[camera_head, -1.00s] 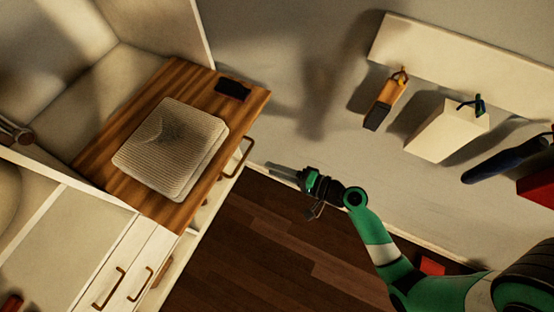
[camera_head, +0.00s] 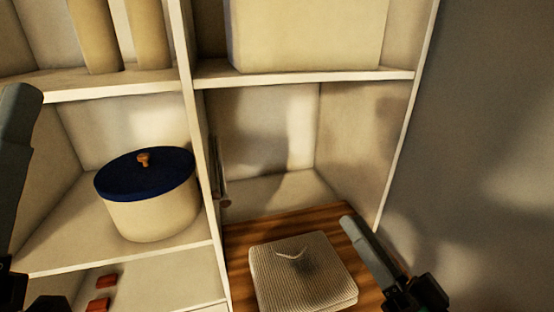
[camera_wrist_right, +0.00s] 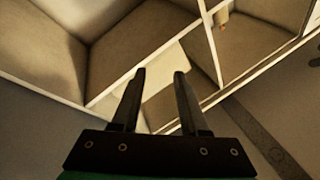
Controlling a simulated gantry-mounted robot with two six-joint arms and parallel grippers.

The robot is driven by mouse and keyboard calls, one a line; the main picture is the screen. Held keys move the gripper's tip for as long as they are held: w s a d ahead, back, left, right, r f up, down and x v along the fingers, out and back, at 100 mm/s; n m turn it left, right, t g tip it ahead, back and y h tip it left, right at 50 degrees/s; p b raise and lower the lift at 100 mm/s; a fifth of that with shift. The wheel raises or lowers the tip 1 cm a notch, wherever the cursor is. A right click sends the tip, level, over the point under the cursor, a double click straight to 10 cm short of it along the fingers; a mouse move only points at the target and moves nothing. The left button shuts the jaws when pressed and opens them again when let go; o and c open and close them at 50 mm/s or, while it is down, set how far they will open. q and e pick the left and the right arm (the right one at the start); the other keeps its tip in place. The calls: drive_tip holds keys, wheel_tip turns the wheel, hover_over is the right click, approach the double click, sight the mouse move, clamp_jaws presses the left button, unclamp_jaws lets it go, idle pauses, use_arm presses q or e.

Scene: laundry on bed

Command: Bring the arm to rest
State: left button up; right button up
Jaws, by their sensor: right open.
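My right gripper (camera_head: 350,224) is at the lower right of the head view, beside the wooden surface, seen nearly side-on. In the right wrist view its two fingers (camera_wrist_right: 160,72) stand apart with nothing between them, in front of pale shelving. My left gripper (camera_head: 18,100) shows only in part at the left edge of the head view, as one grey finger over a dark body. Its jaw opening cannot be told. A folded, ribbed pale cloth (camera_head: 295,285) lies on the wooden surface (camera_head: 245,240), apart from the right gripper.
A cream pot (camera_head: 155,215) with a blue lid (camera_head: 145,175) stands in the left shelf compartment. A large pale box (camera_head: 310,35) is on the upper shelf. Shelf dividers (camera_head: 207,165) stand close to both arms. Open space lies before the grey wall (camera_head: 480,130).

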drive_tip(key=s+r+n+t, duration=0.3)
drive_tip(key=s+r+n, duration=0.15)
drive_tip(key=r, duration=0.95)
drive_tip(key=s+d+r+m+t+h+p, duration=0.2)
drive_tip(key=s+d+r+t+h, duration=0.35)
drive_tip(key=r+h, duration=0.35)
wheel_tip(320, 180, up, 15)
drive_tip(key=y+p, duration=0.1)
drive_tip(key=p, duration=1.5)
drive_tip(key=shift+s+r+g, duration=0.2)
drive_tip(key=shift+s+g, duration=0.1)
drive_tip(key=shift+g, duration=0.15)
